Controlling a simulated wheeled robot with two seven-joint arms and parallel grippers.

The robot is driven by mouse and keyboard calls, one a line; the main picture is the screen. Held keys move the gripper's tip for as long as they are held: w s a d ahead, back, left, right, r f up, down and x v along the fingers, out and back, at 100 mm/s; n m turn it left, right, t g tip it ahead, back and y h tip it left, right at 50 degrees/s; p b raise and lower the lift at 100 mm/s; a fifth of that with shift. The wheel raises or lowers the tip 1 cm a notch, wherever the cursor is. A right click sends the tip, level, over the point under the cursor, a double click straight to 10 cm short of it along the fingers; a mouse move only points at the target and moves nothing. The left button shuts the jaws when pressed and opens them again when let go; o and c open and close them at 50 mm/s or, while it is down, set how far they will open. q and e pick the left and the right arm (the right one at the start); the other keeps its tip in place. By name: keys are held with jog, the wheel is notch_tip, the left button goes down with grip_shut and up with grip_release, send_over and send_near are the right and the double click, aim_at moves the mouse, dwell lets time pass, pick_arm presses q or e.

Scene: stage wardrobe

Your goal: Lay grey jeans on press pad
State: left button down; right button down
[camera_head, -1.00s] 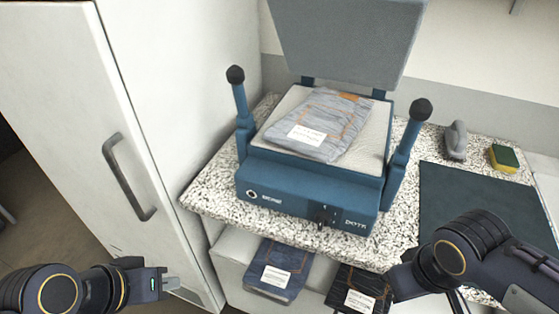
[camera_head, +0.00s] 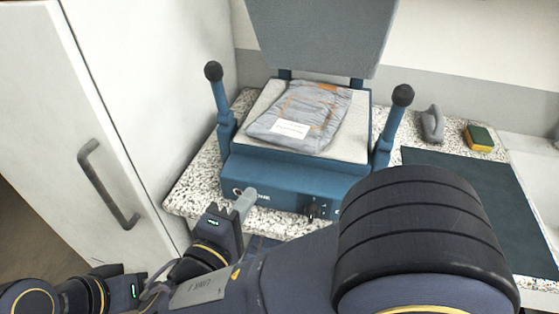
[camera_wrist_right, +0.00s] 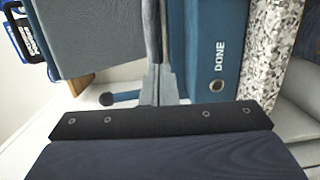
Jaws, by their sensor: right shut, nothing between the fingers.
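The grey jeans (camera_head: 322,112), folded with a white label and orange patch, lie on the pale press pad (camera_head: 358,140) of the blue press. The press's grey upper plate (camera_head: 320,35) is raised. My right gripper (camera_head: 245,200) is shut and empty in front of the press's front panel, below and apart from the jeans. Its shut fingers also show in the right wrist view (camera_wrist_right: 153,85), beside the blue press body. My left gripper (camera_head: 138,284) is at the lower left, partly covered, so its fingers are unclear.
Two blue handles with black knobs (camera_head: 213,71) (camera_head: 403,95) flank the press. A grey iron-like object (camera_head: 432,124), a sponge (camera_head: 480,138) and a dark mat (camera_head: 480,195) lie on the speckled counter's right. A white cabinet (camera_head: 120,120) stands left. My right arm hides the lower front.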

jog(key=p, duration=0.2)
send_near(287, 150)
jog(key=w, duration=0.4)
jog(key=shift+w+d+f+t+p, duration=0.1)
jog(key=shift+w+d+t+p, duration=0.1)
jog(key=shift+w+d, duration=0.25)
jog(key=shift+w+d+f+t+p, duration=0.15)
jog(key=shift+w+d, duration=0.15)
jog(key=shift+d, duration=0.3)
jog(key=shift+w+d, duration=0.2)
jog(key=shift+d, duration=0.25)
